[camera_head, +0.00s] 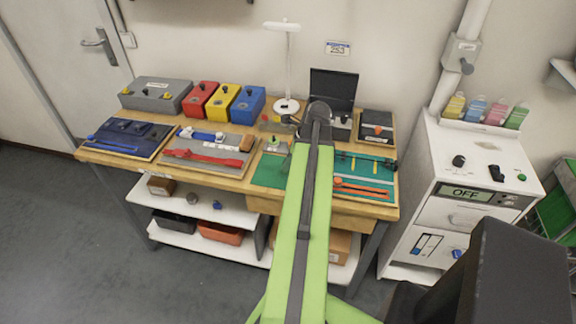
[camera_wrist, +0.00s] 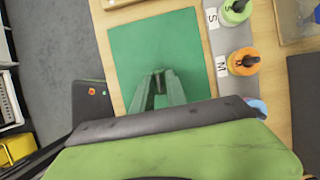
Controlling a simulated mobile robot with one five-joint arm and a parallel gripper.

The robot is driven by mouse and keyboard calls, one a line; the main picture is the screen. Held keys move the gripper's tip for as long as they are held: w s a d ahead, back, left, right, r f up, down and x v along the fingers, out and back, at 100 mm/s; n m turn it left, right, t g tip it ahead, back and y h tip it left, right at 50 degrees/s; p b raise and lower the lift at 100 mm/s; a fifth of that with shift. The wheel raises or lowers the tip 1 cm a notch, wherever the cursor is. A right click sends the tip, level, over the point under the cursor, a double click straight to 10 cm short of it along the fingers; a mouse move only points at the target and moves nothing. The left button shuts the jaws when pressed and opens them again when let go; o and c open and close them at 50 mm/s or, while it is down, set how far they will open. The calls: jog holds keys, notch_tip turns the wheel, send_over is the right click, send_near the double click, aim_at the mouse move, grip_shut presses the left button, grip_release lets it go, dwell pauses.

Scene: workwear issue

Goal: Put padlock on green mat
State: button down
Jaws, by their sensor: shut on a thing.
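The green mat (camera_wrist: 135,50) lies flat on the wooden table in the wrist view. Part of it shows left of my arm in the head view (camera_head: 268,174). My gripper (camera_wrist: 158,78) is over the mat, with its fingers close together on a small dark grey piece, which I take to be the padlock (camera_wrist: 158,83). Most of it is hidden between the fingers, and I cannot tell whether it touches the mat. In the head view my arm hides the gripper.
Knobbed orange (camera_wrist: 243,62) and green (camera_wrist: 236,11) pieces stand right of the mat on a grey strip marked S and M. Red (camera_head: 199,99), yellow (camera_head: 222,101) and blue (camera_head: 247,104) boxes and a white lamp (camera_head: 286,104) stand at the table's back. A white cabinet (camera_head: 470,150) stands right.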

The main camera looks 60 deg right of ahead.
jog(key=shift+f, duration=0.15)
jog(key=c, duration=1.3)
grip_release()
jog(key=shift+c, duration=0.2)
jog(key=shift+s+r+p, duration=0.1)
jog(key=shift+r+p, duration=0.3)
jog(key=shift+r, duration=0.15)
jog(key=p+v, duration=1)
jog(key=v, duration=0.1)
jog(key=shift+s, duration=0.2)
jog(key=shift+r, duration=0.1)
